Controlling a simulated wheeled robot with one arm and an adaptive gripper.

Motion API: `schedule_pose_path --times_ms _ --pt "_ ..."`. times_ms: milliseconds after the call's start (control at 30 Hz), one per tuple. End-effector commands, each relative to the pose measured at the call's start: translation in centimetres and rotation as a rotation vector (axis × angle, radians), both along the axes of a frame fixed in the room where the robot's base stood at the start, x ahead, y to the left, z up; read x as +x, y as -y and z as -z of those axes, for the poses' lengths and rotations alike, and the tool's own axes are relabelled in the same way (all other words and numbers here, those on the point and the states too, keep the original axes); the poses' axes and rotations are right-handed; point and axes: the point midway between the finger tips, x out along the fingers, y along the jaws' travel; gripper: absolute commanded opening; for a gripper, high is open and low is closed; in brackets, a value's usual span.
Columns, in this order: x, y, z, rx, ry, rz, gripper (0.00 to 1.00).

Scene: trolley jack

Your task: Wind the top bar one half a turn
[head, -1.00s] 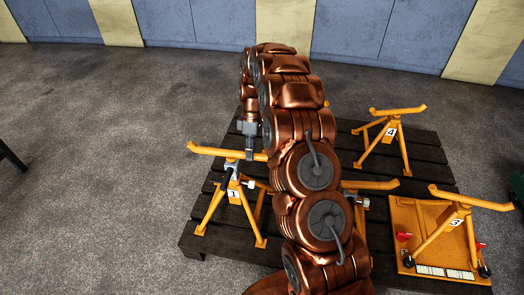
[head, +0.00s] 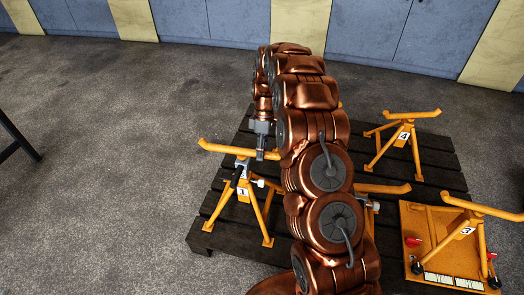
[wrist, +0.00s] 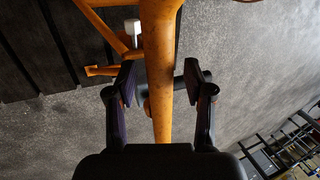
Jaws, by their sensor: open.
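The top bar of jack 1 is an orange bar (head: 222,149) lying across the top of an orange tripod jack (head: 247,200) labelled 1, at the left of the pallet in the head view. My gripper (head: 262,152) points down over the right part of this bar. In the wrist view, my gripper (wrist: 160,84) is open, with one dark finger on each side of the orange bar (wrist: 158,50). Gaps show between fingers and bar, so no grip shows. My copper-coloured arm hides part of the scene right of the bar.
The jacks stand on a dark slatted pallet (head: 212,207). Jack 4 (head: 404,136) is at the back right and jack 3 (head: 467,232) is at the right by an orange board (head: 415,213). Another orange bar (head: 385,188) shows just behind my arm.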

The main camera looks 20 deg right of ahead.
Motion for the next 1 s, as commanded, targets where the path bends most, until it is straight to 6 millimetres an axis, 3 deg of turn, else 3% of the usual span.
schedule_pose_path --times_ms 267,600,1000 --pt "0.4 0.3 -1.2 0.000 0.001 0.000 0.52" --pt "2.0 1.2 -6.2 -0.002 0.006 0.001 0.52" --pt "3.2 2.0 -10.2 0.000 0.001 0.000 0.52"
